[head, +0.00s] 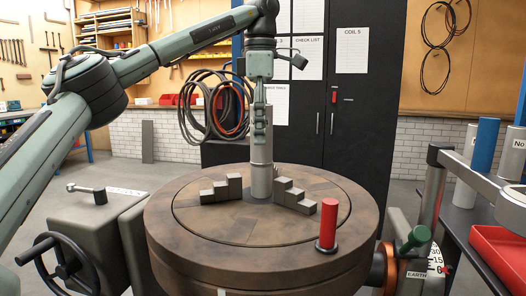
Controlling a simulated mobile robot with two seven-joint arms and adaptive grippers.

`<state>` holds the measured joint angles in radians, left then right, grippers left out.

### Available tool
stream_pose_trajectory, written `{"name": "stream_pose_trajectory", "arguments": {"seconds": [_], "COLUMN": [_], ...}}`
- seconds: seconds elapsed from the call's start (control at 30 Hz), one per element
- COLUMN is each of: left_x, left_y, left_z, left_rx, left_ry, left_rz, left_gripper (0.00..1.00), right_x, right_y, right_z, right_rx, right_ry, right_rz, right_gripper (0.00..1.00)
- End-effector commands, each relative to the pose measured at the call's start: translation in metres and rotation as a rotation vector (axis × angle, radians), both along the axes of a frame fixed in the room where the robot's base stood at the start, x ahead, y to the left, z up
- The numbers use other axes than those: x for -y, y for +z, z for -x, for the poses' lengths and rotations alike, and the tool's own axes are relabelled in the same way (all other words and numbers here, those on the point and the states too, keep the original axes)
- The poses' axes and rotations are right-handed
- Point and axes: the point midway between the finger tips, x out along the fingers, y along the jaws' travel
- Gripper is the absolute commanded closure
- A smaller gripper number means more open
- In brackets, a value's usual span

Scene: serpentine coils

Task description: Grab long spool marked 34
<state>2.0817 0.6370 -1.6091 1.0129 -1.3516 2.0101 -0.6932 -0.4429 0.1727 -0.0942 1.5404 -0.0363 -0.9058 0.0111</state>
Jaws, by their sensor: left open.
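No marking 34 is readable in the head view, so I cannot tell which piece is the named spool. A tall grey metal cylinder (262,182) stands upright at the middle of the round brown table. My left gripper (260,138) points straight down over it, its jaws open. I cannot tell whether the fingers touch the cylinder or are just above it. A red cylinder (328,222) on a dark base stands at the table's front right. A blue cylinder (484,146) stands on the right-hand bench. My right gripper is not in view.
Stepped grey blocks flank the cylinder, left (221,188) and right (295,196). The round table (220,258) has bare room in front. A handwheel machine (98,215) stands left. A red tray (500,250) and pale cylinders (513,153) are at right. A dark cabinet (350,115) stands behind.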

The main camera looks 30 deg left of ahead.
Motion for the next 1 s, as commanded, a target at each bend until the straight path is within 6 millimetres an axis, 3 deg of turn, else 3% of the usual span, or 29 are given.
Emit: {"name": "stream_pose_trajectory", "arguments": {"seconds": [0.03,0.2,0.5,1.0], "left_x": [0.001,0.002,0.001,0.002], "left_y": [-0.011,-0.031,-0.035,-0.035], "left_z": [0.000,0.000,0.000,0.000], "left_rx": [-0.007,-0.004,0.000,-0.001], "left_ry": [-0.002,-0.001,0.001,0.001], "left_rz": [0.002,0.001,0.000,0.000], "left_gripper": [0.35,0.35,0.37,0.99], "right_x": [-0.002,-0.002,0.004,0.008], "right_y": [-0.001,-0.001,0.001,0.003], "right_z": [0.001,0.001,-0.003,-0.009], "right_rx": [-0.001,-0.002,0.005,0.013], "right_ry": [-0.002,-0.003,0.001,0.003], "right_rz": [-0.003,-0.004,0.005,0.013], "right_gripper": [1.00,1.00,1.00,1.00]}}
